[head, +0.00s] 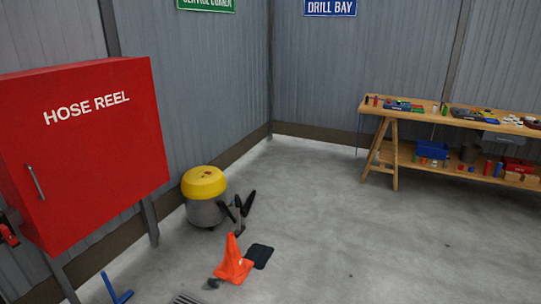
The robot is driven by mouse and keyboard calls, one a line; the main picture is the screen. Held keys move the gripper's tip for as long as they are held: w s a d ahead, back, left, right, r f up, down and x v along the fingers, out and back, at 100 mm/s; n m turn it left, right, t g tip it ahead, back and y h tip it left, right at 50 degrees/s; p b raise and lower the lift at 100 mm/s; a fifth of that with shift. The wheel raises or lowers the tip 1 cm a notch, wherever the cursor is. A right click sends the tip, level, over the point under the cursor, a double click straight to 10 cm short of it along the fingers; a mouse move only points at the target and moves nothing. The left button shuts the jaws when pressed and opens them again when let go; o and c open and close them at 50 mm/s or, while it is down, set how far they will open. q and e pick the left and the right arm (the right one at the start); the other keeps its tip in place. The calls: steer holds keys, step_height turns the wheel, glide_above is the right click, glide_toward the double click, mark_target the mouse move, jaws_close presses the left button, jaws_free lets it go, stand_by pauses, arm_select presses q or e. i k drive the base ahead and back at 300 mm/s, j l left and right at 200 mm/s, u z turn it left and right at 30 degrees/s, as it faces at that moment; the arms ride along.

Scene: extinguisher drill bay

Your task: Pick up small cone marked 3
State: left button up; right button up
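An orange cone (233,264) stands on the concrete floor, low in the picture and left of the middle. It looks small, and its tip seems to lean. I cannot read any number on it, so I cannot tell whether it is the one marked 3. A small grey thing (213,284) lies at its lower left. Neither of my grippers shows in the head view.
A flat black piece (260,256) lies right of the cone. A dark forked object (238,209) stands behind it, by a yellow-topped grey drum (205,197). A red hose reel cabinet (85,145) is at left, a workbench (395,160) at right. Mid-right floor is clear.

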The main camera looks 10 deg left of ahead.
mark_target(234, 269)
steer(key=i+u, duration=0.1)
steer(key=i, duration=1.3)
steer(key=i+u, duration=0.35)
steer(key=i, duration=0.2)
steer(key=i+l+u, duration=0.25)
steer(key=i+u, duration=0.15)
steer(key=i, duration=0.15)
